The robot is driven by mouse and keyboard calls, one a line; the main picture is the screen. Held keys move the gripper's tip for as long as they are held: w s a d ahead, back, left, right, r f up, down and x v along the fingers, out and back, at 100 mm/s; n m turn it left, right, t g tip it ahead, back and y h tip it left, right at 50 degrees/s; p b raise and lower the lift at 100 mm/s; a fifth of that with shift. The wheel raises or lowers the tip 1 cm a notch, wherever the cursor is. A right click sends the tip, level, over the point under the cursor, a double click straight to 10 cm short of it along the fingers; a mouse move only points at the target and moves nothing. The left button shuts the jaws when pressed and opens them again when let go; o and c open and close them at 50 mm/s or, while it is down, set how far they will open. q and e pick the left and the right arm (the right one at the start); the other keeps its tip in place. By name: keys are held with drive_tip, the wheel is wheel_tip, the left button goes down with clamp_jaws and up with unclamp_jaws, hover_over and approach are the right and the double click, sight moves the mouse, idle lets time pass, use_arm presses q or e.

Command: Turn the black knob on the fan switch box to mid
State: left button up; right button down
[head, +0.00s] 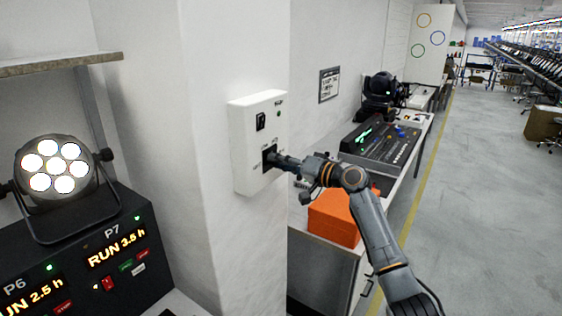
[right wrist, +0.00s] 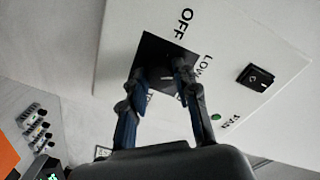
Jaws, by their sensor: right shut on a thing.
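The white fan switch box (head: 243,145) is fixed to the wall corner left of centre in the head view. In the right wrist view the box (right wrist: 225,45) fills the upper right, with OFF, LOW and FAN lettering. The black knob (right wrist: 160,73) sits on a dark square plate near OFF and LOW. My right gripper (head: 274,159) reaches the knob from the right. In the right wrist view its two fingers (right wrist: 161,82) are shut on the knob, one on each side. The fingers partly cover the knob, so I cannot tell its setting. My left gripper is out of view.
The box also carries a black rocker switch (head: 261,121) and a green light (head: 279,113). An orange box (head: 333,218) stands below my right arm, before a control desk (head: 380,147). A lamp (head: 55,170) sits on a black timer unit (head: 85,262) at left.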

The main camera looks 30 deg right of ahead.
drive_tip(key=m+p, duration=0.5)
drive_tip(key=m, duration=0.5)
drive_tip(key=shift+d+r+m+y, duration=0.1)
drive_tip(key=shift+r+m+y, duration=0.05)
drive_tip(key=shift+m+y, duration=0.25)
idle(0.4)
drive_tip(key=c, duration=1)
unclamp_jaws()
drive_tip(key=v, duration=1.2)
